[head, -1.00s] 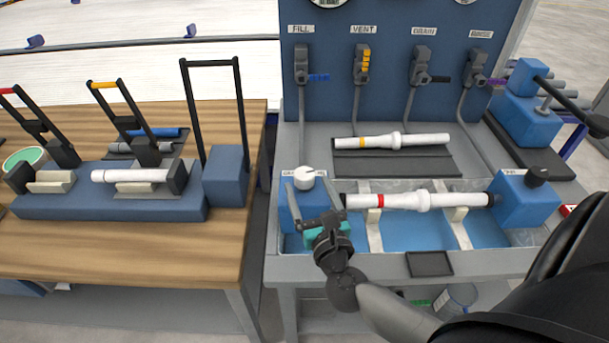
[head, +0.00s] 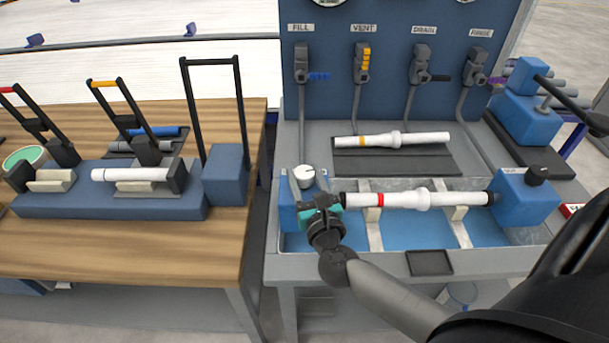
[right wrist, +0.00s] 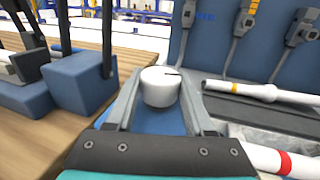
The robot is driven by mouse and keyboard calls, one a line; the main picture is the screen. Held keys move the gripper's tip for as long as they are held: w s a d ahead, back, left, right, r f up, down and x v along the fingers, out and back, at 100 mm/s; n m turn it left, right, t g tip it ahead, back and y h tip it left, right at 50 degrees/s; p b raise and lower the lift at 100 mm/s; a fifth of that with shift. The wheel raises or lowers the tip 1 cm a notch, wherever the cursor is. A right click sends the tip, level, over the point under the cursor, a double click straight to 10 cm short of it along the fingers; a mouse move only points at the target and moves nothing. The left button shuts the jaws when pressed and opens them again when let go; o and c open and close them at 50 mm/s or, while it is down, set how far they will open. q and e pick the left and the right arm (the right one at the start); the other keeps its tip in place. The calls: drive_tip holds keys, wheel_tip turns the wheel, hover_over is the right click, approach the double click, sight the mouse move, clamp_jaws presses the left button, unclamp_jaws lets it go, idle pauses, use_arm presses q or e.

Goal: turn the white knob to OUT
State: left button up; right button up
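The white knob (head: 304,177) sits on top of the blue block (head: 287,215) at the left end of the trough. In the right wrist view the knob (right wrist: 160,88) has a dark pointer line on its top. My right gripper (head: 306,190) is at the knob, coming in from the front. In the right wrist view its open fingers (right wrist: 163,75) lie on either side of the knob, with no clear contact visible. The lettering by the knob is hidden or too small to read. My left gripper is out of view.
A white pipe with a red band (head: 420,200) lies across the trough right of my gripper. A second white pipe (head: 392,140) lies on a dark mat behind. A black knob (head: 536,174) tops the right block. Valves labelled FILL, VENT and DRAIN line the back panel.

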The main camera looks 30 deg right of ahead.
clamp_jaws()
